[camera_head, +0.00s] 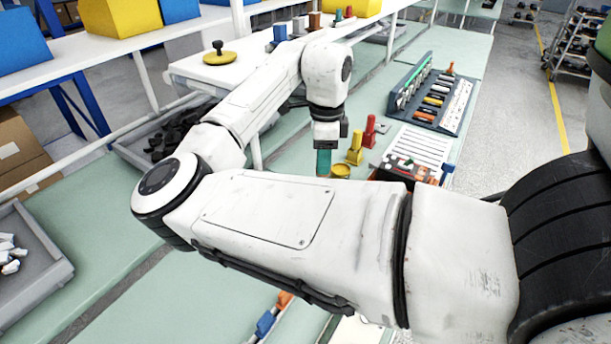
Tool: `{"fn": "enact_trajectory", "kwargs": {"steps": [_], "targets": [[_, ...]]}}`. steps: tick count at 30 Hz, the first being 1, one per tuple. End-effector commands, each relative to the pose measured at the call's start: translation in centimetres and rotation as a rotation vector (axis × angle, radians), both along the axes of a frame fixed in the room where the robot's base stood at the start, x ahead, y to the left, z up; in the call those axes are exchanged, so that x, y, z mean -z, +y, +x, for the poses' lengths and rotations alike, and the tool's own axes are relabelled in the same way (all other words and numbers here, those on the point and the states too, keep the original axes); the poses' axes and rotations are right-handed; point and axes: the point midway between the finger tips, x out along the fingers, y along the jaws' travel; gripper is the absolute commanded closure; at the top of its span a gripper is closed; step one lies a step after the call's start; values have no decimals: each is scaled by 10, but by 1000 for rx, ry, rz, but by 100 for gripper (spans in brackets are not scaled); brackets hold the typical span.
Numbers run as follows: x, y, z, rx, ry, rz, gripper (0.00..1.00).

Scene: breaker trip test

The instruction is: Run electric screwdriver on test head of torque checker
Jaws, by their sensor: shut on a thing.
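My gripper (326,146) points down over the bench, beyond my forearm, and is shut on a teal tool (323,163), which looks like an electric screwdriver. The tool's lower end is hidden behind my arm, so I cannot tell whether it touches anything. A yellow tool (355,149) and a red tool (369,131) of similar shape stand upright to its right. A yellow round piece (341,171) is just right of the teal tool. A dark device with red parts (404,169), possibly the torque checker, lies farther right, partly hidden by my arm. I cannot make out its test head.
A white slatted panel (420,148) lies behind the dark device. A dark rack of breakers (433,94) stands beyond it. A shelf with yellow and blue bins (131,17) runs along the left. A grey tray (30,262) sits at the left edge. My arm crosses the bench's middle.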

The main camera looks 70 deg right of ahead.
Motion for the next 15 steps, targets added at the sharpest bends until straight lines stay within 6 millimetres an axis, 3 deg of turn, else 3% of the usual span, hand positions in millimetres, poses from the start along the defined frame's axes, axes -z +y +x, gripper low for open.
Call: {"fn": "enact_trajectory", "kwargs": {"steps": [3, 15], "targets": [[2, 0, 0, 1, 0, 0, 100], [57, 0, 0, -1, 0, 1, 100]]}}
